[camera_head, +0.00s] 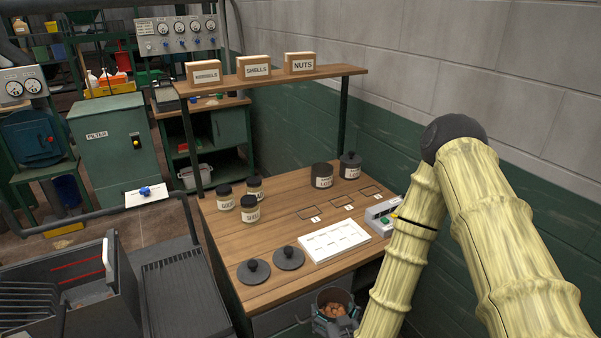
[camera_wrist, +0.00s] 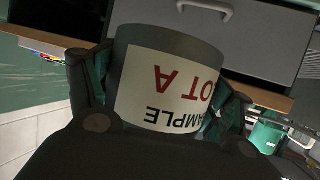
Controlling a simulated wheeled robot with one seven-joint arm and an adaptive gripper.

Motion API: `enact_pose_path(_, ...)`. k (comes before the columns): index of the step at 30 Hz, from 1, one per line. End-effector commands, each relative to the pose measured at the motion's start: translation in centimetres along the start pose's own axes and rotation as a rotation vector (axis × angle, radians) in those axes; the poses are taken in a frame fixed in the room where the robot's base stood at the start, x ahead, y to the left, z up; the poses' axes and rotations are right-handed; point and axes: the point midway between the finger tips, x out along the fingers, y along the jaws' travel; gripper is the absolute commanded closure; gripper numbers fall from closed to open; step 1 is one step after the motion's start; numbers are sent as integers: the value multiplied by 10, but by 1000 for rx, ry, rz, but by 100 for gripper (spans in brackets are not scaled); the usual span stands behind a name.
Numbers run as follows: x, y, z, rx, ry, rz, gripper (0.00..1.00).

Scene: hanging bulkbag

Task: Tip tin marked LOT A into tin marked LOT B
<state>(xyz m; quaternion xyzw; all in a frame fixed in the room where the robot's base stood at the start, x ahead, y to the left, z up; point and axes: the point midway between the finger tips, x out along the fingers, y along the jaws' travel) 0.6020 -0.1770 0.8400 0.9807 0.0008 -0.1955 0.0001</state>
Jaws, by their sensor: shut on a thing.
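The tin marked LOT A is a dark grey tin with a white label reading SAMPLE LOT A, which appears upside down in the wrist view (camera_wrist: 170,45). My gripper (camera_wrist: 160,98) is shut on its sides. In the head view the tin (camera_head: 321,298) is in front of the bench's near edge, mouth up, with orange-brown pieces inside. A dark tin without a knobbed lid (camera_head: 322,169) stands upright at the back of the bench, its label too small to read. Beside it stands a lidded tin (camera_head: 350,161), label also unreadable. I cannot tell which is LOT B.
Two dark knobbed lids (camera_head: 253,271) lie at the bench's front left. A white sectioned tray (camera_head: 333,241) and a grey device (camera_head: 383,216) are to their right. Several black-lidded jars (camera_head: 250,208) stand left. A shelf (camera_head: 270,77) spans above the back. Bare wood lies mid-bench.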

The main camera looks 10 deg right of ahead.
Motion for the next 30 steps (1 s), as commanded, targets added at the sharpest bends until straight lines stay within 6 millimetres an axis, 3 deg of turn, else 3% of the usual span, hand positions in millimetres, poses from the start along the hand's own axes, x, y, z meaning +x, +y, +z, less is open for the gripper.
enact_pose_path(1, -7, 0, -16, 0, 0, 0, 50)
enact_pose_path(11, -24, -2, -52, -1, -6, -5, 50)
enact_pose_path(25, -24, -2, -50, -4, -12, -5, 50)
enact_pose_path(30, -10, -1, -62, -4, -3, -1, 50)
